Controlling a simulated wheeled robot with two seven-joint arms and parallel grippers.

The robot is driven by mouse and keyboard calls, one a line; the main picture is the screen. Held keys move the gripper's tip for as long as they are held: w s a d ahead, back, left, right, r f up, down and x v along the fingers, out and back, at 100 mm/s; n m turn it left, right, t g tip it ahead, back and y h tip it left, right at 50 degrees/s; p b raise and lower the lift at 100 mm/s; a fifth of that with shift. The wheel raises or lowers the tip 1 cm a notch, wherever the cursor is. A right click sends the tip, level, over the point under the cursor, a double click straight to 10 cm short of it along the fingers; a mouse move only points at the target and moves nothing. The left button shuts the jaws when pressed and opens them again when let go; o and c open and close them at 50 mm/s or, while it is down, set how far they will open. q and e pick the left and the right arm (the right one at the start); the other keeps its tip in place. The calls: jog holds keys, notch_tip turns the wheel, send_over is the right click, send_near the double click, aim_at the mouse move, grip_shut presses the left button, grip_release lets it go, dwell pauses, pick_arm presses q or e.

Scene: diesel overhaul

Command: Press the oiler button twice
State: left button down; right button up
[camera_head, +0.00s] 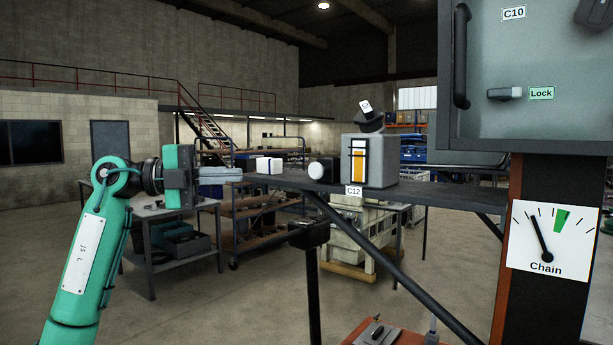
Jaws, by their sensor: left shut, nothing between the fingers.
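The oiler is a grey box (384,160) on a dark shelf, with an orange sight glass (358,162) on its front and a C12 label (354,191) below. A white round button (316,171) sticks out of its left side. My left gripper (238,175) comes in from the left, with its shut, empty fingers pointing right towards the button. A clear gap separates the fingertips from the button in the picture. My right gripper is not in view.
A small white block (268,165) sits at the shelf's left end, between my fingertips and the button in the picture. A grey cabinet (550,85) hangs at upper right. A Chain dial (549,241) is below it. A dark post (309,235) stands in front of the shelf.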

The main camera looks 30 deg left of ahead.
pick_arm(q)
jog(key=shift+d+r, duration=0.1)
dwell(0.3)
jog(key=p, duration=0.7)
send_near(318, 171)
jog(key=s+d+x, duration=0.1)
jog(key=x, duration=0.4)
jog(key=shift+w+a, duration=0.2)
jog(key=shift+w, duration=0.55)
